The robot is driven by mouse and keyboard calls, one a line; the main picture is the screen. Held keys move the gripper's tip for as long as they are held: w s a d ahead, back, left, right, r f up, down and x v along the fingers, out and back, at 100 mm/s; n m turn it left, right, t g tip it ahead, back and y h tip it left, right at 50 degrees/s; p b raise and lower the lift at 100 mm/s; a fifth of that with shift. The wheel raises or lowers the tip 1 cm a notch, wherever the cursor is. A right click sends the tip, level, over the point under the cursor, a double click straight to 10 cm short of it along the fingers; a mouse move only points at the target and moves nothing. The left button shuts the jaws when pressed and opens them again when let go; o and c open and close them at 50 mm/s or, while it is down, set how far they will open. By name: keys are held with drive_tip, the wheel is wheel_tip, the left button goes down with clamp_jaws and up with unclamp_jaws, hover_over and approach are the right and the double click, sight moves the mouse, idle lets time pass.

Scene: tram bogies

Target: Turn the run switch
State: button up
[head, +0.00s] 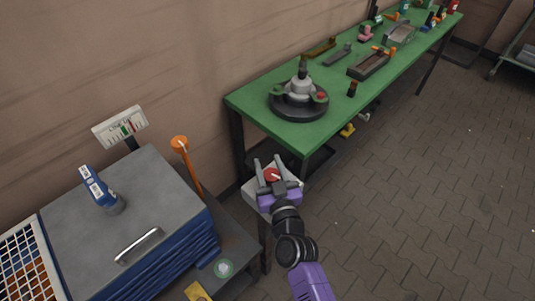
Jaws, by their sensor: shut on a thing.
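The run switch (271,175) shows as a red round knob with a pale bar on it, on a light grey box (249,190) in the gap between the green bench and the grey-topped cabinet. My gripper (268,166), with purple and dark parts, is over this box. Its two grey fingers stand on either side of the red knob, and it is shut on the switch. The gripper's body hides the front and right of the box. The exact angle of the knob is too small to tell.
A green bench (330,105) runs along the wall, carrying a dark round fixture (298,105) and several parts. A blue cabinet with a grey lid (125,205) stands at left. An upright orange handle (187,160) is close to my gripper's left. Paved floor (420,200) at right is clear.

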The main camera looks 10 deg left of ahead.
drive_tip(key=shift+d+r+m+t+h+p, duration=0.2)
drive_tip(key=shift+m+h+p, duration=0.4)
drive_tip(key=shift+p, duration=0.9)
drive_tip(key=shift+r+m+t+h+p, duration=0.1)
drive_tip(key=shift+m+t+h+p, duration=0.2)
drive_tip(key=shift+h+p, duration=0.85)
drive_tip(key=shift+w+d+f+m+h+p, duration=0.1)
drive_tip(key=shift+m+h+p, duration=0.55)
drive_tip(key=shift+h, duration=0.3)
drive_tip(key=shift+d+f+m+h+p, duration=0.1)
drive_tip(key=shift+m+h+p, duration=0.35)
drive_tip(key=shift+m+h, duration=0.4)
drive_tip(key=m+h, duration=0.1)
drive_tip(key=m+h+b, duration=0.1)
drive_tip(key=h, duration=0.1)
drive_tip(key=d+m+h, duration=0.1)
drive_tip(key=h, duration=0.1)
drive_tip(key=shift+f+b, duration=0.25)
drive_tip(key=shift+b, duration=0.1)
drive_tip(key=m+h+b, duration=0.1)
drive_tip(key=m+g+h+b, duration=0.1)
drive_tip(key=h, duration=0.1)
drive_tip(key=shift+s+d+g, duration=0.2)
drive_tip(key=shift+d+g, duration=0.1)
drive_tip(key=shift+d+r+m+g+h+b, duration=0.15)
drive_tip(key=shift+m+g+h+b, duration=0.3)
drive_tip(key=shift+h+b, duration=0.25)
drive_tip(key=shift+s+m, duration=0.15)
drive_tip(key=shift+m, duration=0.1)
